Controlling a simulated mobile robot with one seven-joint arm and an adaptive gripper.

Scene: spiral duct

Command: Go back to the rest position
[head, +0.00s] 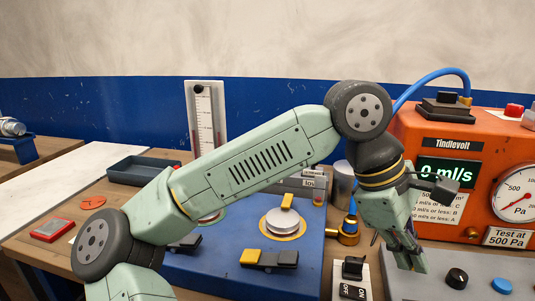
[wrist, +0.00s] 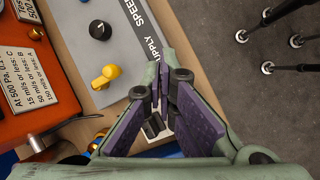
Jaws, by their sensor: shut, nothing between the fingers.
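My arm stretches across the bench from lower left to upper right. It hides parts of the blue fixture and the bench behind it.
The orange Tindlevolt tester (head: 440,135) reads 0 ml/s and stands close right of my gripper. The grey panel (head: 490,272) has a black knob (head: 457,278). The blue fixture (head: 245,262) carries clamps. A dark tray (head: 140,171) and a gauge (head: 205,115) stand behind.

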